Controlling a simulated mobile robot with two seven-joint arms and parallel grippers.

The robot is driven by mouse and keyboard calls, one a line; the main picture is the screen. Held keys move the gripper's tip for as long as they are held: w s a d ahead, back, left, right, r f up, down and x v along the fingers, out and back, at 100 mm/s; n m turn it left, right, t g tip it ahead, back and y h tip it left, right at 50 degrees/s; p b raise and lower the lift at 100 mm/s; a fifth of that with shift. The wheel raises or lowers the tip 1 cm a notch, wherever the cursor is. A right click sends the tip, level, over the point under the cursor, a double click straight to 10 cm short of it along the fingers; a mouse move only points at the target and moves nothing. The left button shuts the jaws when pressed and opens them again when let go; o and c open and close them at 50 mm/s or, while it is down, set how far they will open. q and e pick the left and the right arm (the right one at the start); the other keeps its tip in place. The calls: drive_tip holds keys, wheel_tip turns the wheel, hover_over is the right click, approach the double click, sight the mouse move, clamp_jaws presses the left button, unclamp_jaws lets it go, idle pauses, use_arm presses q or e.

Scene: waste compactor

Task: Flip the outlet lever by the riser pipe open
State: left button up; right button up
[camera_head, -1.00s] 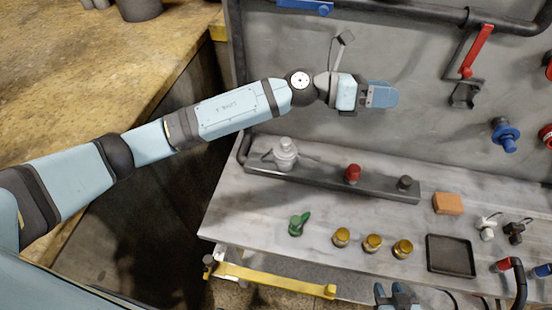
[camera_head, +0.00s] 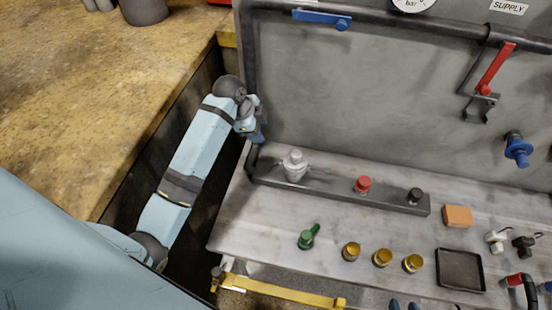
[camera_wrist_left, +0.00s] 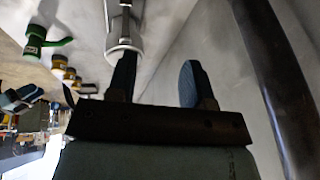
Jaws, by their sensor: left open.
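A blue lever (camera_head: 322,18) lies roughly along the upper pipe, near the dark riser pipe (camera_head: 250,75) at the panel's left edge. I take it as the outlet lever; no label for it is readable. My left gripper (camera_head: 262,135) is beside the lower riser pipe, well below this lever. In the left wrist view its two blue fingers (camera_wrist_left: 158,82) are apart with nothing held, and the riser pipe (camera_wrist_left: 275,80) stands to their right. A silver fitting (camera_wrist_left: 125,35) appears beyond the left finger. My right gripper (camera_head: 404,305) shows only two separated tips at the bottom edge.
A silver fitting (camera_head: 294,165), a red knob (camera_head: 362,185) and a black knob (camera_head: 415,196) stand on the rail. A green valve (camera_head: 307,238) and brass fittings (camera_head: 382,258) sit in front. A red lever (camera_head: 496,68) is at right. The middle of the grey panel is clear.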

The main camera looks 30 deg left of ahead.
sight(271, 168)
use_arm(q)
drive_tip(key=d+f, duration=0.1)
drive_tip(key=f, duration=0.3)
drive_tip(key=s+d+f+g+h+p, duration=0.1)
drive_tip(key=f, duration=0.3)
drive_tip(key=d+f+g+p, duration=0.1)
drive_tip(key=d+f, duration=0.1)
drive_tip(key=f, duration=0.3)
drive_tip(key=shift+s+d+f+m, duration=0.1)
drive_tip(key=shift+s+m, duration=0.05)
drive_tip(key=shift+m, duration=0.25)
clamp_jaws()
